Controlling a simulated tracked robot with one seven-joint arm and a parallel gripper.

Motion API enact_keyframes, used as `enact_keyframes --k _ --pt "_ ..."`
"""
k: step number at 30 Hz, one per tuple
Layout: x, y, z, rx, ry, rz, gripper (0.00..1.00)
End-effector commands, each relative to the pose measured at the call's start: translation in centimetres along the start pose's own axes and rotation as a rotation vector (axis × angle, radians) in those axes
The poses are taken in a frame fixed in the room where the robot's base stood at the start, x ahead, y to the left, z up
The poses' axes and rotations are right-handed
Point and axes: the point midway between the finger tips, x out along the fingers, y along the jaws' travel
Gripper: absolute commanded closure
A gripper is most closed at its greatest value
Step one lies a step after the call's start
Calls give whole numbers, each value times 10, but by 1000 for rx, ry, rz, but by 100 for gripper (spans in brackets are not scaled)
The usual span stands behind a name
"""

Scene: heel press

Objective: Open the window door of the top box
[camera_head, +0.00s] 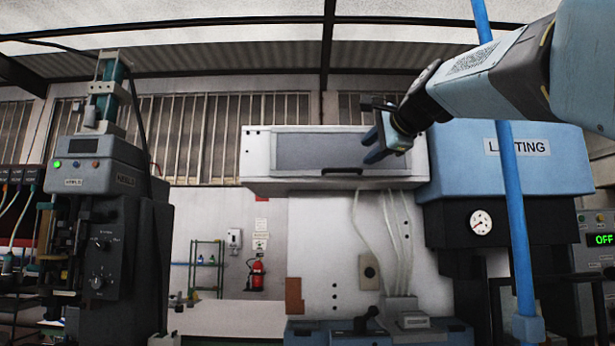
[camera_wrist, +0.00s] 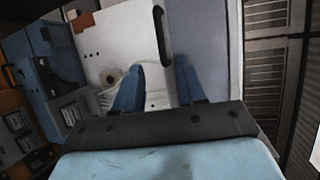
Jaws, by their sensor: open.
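The top box (camera_head: 252,160) is a white cabinet on the wall panel. Its window door (camera_head: 315,151) has a grey pane in a pale frame and looks closed. A dark bar handle (camera_head: 343,171) runs along the door's lower edge. My gripper (camera_head: 367,148) is open and empty in front of the door's right part, to the right of and slightly above the handle. In the wrist view the handle (camera_wrist: 161,36) shows beyond the two blue fingers (camera_wrist: 159,64), roughly in line with the gap between them. The handle is not between the fingertips; the exact distance is unclear.
A blue machine marked LASTING (camera_head: 510,160) stands right of the box, with a blue pole (camera_head: 513,190) before it. Pale hoses (camera_head: 397,235) hang below the box. A grey press (camera_head: 105,210) stands at left, with open space between it and the box.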

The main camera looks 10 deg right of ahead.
Motion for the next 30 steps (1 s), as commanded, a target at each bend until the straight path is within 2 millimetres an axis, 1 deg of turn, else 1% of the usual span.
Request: enact_keyframes --k 5,21,25,30 --pt "18 -1 -1 4 0 -1 60" --pt "110 0 0 1 0 1 60" --pt "124 0 -1 0 1 0 60" --pt "134 -1 0 -1 1 -1 60"
